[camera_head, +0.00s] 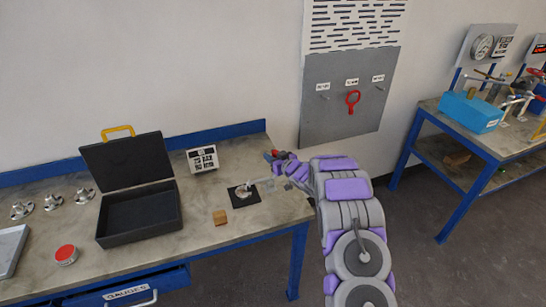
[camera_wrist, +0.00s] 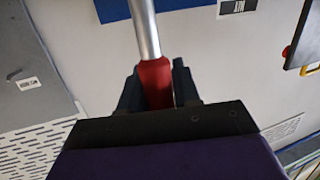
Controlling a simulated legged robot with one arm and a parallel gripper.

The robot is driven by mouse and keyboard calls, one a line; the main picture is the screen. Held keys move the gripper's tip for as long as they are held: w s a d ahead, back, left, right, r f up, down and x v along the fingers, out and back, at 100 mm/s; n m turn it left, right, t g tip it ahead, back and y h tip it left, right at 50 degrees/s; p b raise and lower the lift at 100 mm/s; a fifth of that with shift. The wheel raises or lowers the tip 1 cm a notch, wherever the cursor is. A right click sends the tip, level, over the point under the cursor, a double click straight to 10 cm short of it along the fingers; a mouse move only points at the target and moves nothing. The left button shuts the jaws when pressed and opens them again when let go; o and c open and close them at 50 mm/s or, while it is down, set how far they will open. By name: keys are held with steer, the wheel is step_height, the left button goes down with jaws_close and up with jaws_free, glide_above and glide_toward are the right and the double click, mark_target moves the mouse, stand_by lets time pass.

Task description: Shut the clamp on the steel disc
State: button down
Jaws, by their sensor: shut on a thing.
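My gripper (camera_head: 277,157) is over the right end of the workbench. In the wrist view my gripper (camera_wrist: 157,92) is shut on a red handle (camera_wrist: 156,78) with a silver metal rod (camera_wrist: 145,28) running out of it. The red handle also shows as a small red spot in the head view (camera_head: 275,153). A small pale metal piece (camera_head: 242,191), perhaps the steel disc with its clamp, sits on a black square pad (camera_head: 247,203) left of and below my gripper. It is too small to tell disc from clamp or how far the clamp is shut.
An open black case (camera_head: 138,213) stands left of the pad. A wooden block (camera_head: 220,217), a printed stand (camera_head: 202,159), a red-topped tin (camera_head: 66,254) and metal flanged parts (camera_head: 52,201) are on the bench. A second bench (camera_head: 495,140) with a blue bin (camera_head: 471,112) is at right.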

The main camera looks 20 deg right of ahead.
steer(key=shift+s+a+f, duration=0.1)
steer(key=shift+f, duration=0.25)
steer(key=c, duration=1.2)
jaws_free()
steer(key=shift+c, duration=0.2)
steer(key=o, duration=0.3)
steer(key=shift+w, duration=0.2)
steer(key=shift+o, duration=0.2)
steer(key=shift+s+r, duration=0.1)
steer(key=shift+r, duration=0.1)
steer(key=p+v, duration=0.1)
steer(key=v, duration=1.6)
steer(key=shift+p, duration=0.3)
steer(key=shift+s+r, duration=0.1)
steer(key=shift+r, duration=0.05)
